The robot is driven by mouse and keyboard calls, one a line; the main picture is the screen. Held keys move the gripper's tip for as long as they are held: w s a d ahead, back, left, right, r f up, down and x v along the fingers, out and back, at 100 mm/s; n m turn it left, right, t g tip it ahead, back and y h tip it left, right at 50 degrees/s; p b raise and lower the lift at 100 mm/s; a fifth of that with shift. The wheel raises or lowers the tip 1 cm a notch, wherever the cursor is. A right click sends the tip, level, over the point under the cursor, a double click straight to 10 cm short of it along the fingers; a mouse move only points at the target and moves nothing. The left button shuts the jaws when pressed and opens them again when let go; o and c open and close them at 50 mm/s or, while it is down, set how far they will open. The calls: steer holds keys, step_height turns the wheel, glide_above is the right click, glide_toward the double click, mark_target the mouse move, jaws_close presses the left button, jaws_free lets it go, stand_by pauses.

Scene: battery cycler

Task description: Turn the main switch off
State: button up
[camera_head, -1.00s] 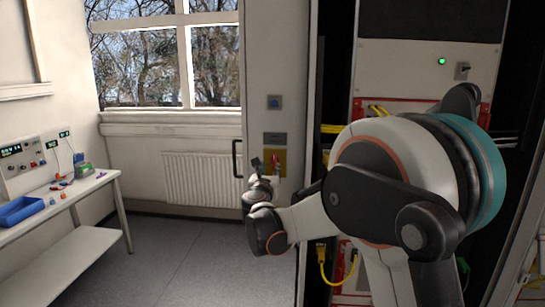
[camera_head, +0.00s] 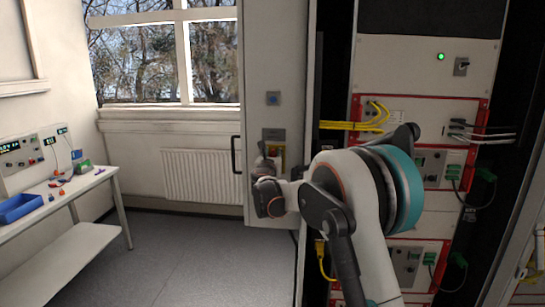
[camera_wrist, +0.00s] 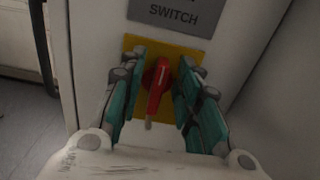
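The main switch (camera_wrist: 157,86) is a red rotary knob on a yellow plate (camera_wrist: 134,41), under a grey label reading "SWITCH" (camera_wrist: 172,14), in the wrist view. Its handle stands nearly upright, with a slight tilt. My gripper (camera_wrist: 160,92) is open, with one teal-padded finger on each side of the knob. Gaps show on both sides; contact cannot be told. In the head view the yellow plate (camera_head: 279,151) shows on the cabinet's side panel. My gripper (camera_head: 266,162) covers much of it there, and the knob is mostly hidden.
A blue button plate (camera_head: 273,99) sits above the switch. A black door handle (camera_head: 236,157) is left of it. The rack (camera_head: 410,60) with yellow and grey cables stands right, with a lit green lamp (camera_head: 441,57). A bench (camera_head: 85,188) is far left. Floor between is clear.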

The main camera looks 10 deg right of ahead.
jaws_close()
steer(key=shift+n, duration=0.3)
steer(key=n+b, duration=0.1)
steer(key=n, duration=0.3)
steer(key=a+n+b, duration=0.1)
steer(key=n, duration=0.3)
steer(key=f+n, duration=0.1)
steer(key=n, duration=0.2)
steer(key=shift+w+a+n+b, duration=0.2)
steer(key=shift+n+b, duration=0.2)
steer(key=n, duration=0.5)
steer(key=shift+a+f+b, duration=0.1)
steer(key=shift+f+b, duration=0.25)
steer(key=shift+b, duration=0.05)
steer(key=shift+n, duration=0.4)
